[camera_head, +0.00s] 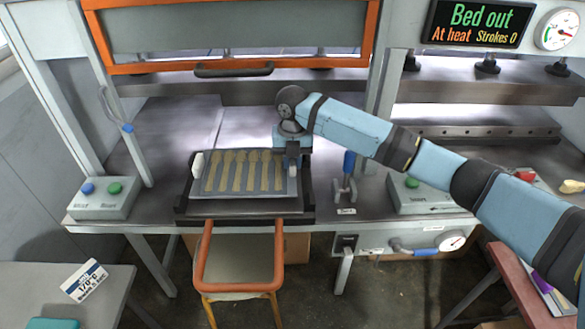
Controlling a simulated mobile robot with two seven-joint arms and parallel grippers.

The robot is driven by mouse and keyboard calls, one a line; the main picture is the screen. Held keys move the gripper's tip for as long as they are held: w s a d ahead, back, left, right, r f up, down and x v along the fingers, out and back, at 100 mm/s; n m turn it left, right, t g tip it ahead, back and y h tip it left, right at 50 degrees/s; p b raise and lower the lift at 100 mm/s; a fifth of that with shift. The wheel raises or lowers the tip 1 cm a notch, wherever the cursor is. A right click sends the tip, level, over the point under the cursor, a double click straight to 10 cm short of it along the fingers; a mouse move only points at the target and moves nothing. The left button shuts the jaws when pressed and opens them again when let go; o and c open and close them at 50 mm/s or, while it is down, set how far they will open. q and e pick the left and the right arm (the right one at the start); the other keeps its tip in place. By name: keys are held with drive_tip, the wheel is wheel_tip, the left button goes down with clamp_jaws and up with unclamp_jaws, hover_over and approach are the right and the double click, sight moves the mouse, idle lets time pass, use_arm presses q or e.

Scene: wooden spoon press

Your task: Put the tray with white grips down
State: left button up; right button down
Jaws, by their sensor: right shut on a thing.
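The tray with white grips (215,190) is a grey sheet holding a row of several pale wooden spoons. It lies level at the front middle of the press bench, over a black frame (189,213). I cannot tell whether it touches the frame. My left gripper is not in view.
An orange-framed guard (235,69) with a black handle stands raised behind the tray. Button boxes stand at left (105,198) and right (420,193). A blue-handled lever (348,165) is right of the tray. The display reads "Bed out".

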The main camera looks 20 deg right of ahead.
drive_tip(key=shift+f, duration=1.4)
drive_tip(key=c, duration=1.1)
unclamp_jaws()
drive_tip(key=shift+f, duration=0.15)
drive_tip(key=shift+o, duration=0.2)
